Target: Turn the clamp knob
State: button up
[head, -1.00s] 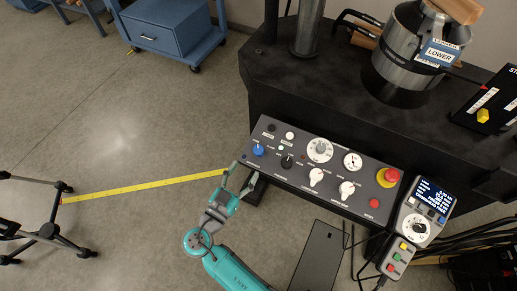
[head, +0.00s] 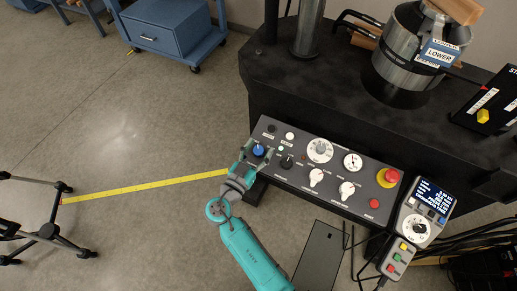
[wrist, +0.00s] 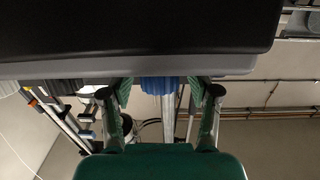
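A blue knob (head: 258,149) sits at the left end of the grey control panel (head: 330,196). Its label is too small to read, so I cannot tell if it is the clamp knob. My gripper (head: 257,152) is at this knob, with one finger on either side. In the wrist view the ribbed blue knob (wrist: 158,85) shows between the open fingers (wrist: 160,92). Gaps are visible on both sides, so the fingers look apart from it. A black knob (head: 287,161) is just right of my gripper, and white knobs (head: 316,177) are further right.
A red stop button (head: 391,175) is at the panel's right end. A pendant with a screen (head: 428,200) stands beyond it. The black machine table (head: 300,85) rises behind the panel. Open floor (head: 130,135) lies to the left.

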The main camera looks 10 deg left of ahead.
jog(key=c, duration=1)
jog(key=shift+d+n+t+y, duration=0.1)
jog(key=shift+n+t+y, duration=0.3)
jog(key=shift+n+y, duration=1.4)
jog(key=shift+y, duration=0.3)
jog(key=o, duration=1.2)
jog(key=shift+c, duration=0.2)
jog(key=shift+s, duration=0.1)
jog(key=s+a, duration=0.2)
jog(key=s, duration=0.9)
jog(key=shift+s, duration=0.4)
